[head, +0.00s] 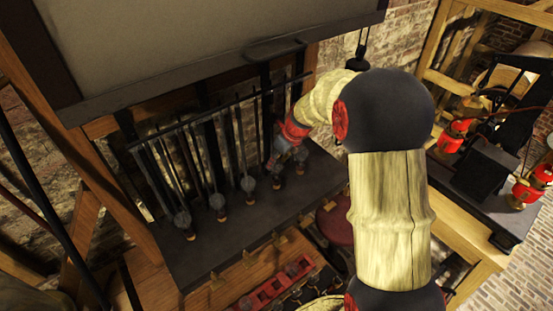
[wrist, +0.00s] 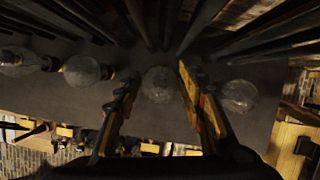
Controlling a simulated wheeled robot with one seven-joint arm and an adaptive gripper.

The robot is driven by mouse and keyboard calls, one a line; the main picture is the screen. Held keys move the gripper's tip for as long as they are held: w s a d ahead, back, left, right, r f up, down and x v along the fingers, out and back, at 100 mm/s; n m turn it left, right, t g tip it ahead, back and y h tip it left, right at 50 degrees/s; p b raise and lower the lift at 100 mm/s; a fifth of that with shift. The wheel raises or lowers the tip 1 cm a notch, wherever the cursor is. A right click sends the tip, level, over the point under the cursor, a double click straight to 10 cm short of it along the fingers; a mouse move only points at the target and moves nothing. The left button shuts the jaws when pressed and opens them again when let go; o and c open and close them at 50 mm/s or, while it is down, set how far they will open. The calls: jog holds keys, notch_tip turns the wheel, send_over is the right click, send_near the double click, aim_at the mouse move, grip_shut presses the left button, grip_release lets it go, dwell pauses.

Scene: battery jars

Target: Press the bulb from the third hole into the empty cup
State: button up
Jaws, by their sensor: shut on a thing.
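My gripper (wrist: 160,72) has its two yellow-and-black fingers on either side of a clear glass bulb (wrist: 159,86) in the wrist view, and it is shut on that bulb. In the head view my gripper (head: 287,155) reaches down to the right part of a row of bulbs and partly hides those there. I cannot make out the empty cup or the numbered holes with certainty.
The bulbs stand on a dark shelf (head: 200,262), beneath a row of thin dark rods (head: 175,165) hanging from a bar. A wooden ledge with a red block strip (head: 268,291) lies in front. Red-and-black apparatus (head: 485,165) stands on a bench at right.

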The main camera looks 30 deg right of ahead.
jog(key=shift+f, duration=0.7)
dwell(0.9)
jog(key=o, duration=1)
jog(key=shift+o, duration=0.2)
jog(key=v, duration=1.2)
